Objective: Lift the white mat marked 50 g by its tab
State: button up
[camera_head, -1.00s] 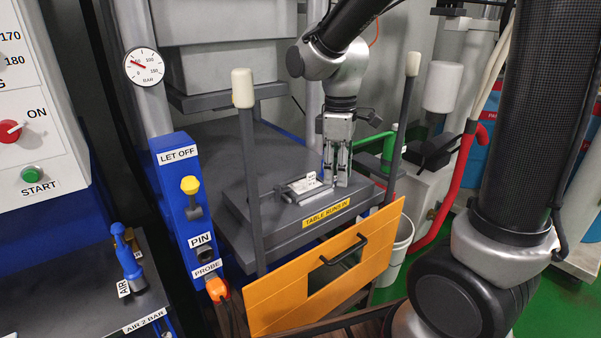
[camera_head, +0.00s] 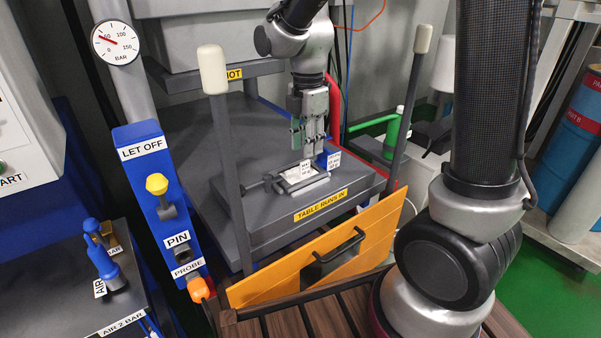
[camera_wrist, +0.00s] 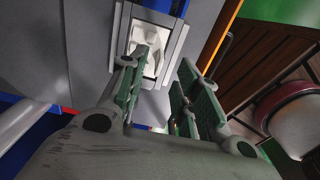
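A white mat (camera_head: 303,180) lies in a grey frame (camera_head: 267,188) on the press table. A small white label (camera_head: 306,167) stands by its back edge; its print is too small to read, so I cannot confirm the 50 g mark. In the wrist view a white shaped piece (camera_wrist: 148,52) lies inside the frame, partly covered by a finger. My gripper (camera_head: 308,153) points down just above the mat's back right side. In the wrist view its green-padded fingers (camera_wrist: 163,97) stand apart with a gap between them. I cannot tell whether a fingertip touches the label or tab.
Two upright posts with pale knobs (camera_head: 212,70) flank the table (camera_head: 200,130). An orange guard with a black handle (camera_head: 340,245) hangs in front. The left part of the table is clear.

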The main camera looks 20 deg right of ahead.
aim_at(305, 161)
jog(key=f, duration=0.5)
jog(key=shift+s+a+f, duration=0.15)
jog(key=shift+a+f, duration=0.15)
jog(key=shift+c, duration=0.4)
grip_shut()
